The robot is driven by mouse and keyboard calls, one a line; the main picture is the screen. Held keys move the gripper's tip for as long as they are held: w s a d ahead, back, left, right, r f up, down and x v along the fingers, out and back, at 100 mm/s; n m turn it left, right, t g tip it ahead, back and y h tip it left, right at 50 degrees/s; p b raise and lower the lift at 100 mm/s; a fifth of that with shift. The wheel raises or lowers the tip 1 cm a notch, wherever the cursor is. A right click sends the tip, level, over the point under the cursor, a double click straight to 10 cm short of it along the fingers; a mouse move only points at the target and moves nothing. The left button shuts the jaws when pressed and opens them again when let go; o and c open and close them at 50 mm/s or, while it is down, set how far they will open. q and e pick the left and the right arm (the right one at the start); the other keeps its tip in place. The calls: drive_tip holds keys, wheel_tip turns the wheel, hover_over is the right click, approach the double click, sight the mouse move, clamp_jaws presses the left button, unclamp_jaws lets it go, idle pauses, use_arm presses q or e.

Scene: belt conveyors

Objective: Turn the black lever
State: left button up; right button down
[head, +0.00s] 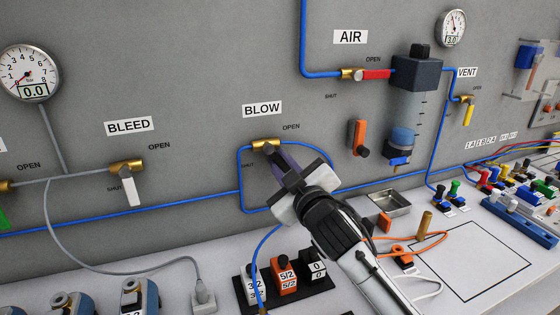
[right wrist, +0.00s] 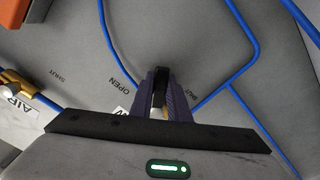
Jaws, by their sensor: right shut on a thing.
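The brass BLOW valve (head: 265,144) sits on the blue tube on the grey panel, under the BLOW label (head: 262,109). My right gripper (head: 283,165) is at this valve, with its purple fingers just below the brass body. In the right wrist view, a black lever (right wrist: 159,86) stands between the purple fingertips (right wrist: 160,96), and they are shut on it. The fingers hide most of the lever in the head view, so its exact angle is hard to tell. The OPEN mark (head: 291,127) is up and right of the valve. My left gripper is not in view.
The BLEED valve (head: 127,167) with a white lever is to the left. Below are labelled blocks (head: 285,275) and a metal tray (head: 392,202). Blue tubes run around the BLOW valve.

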drive_tip(key=shift+f, duration=0.1)
drive_tip(key=c, duration=1.7)
unclamp_jaws()
drive_tip(key=b+v, duration=0.1)
drive_tip(key=v, duration=0.9)
drive_tip(key=shift+s+d, duration=0.1)
drive_tip(key=shift+s, duration=0.1)
drive_tip(key=shift+c, duration=0.3)
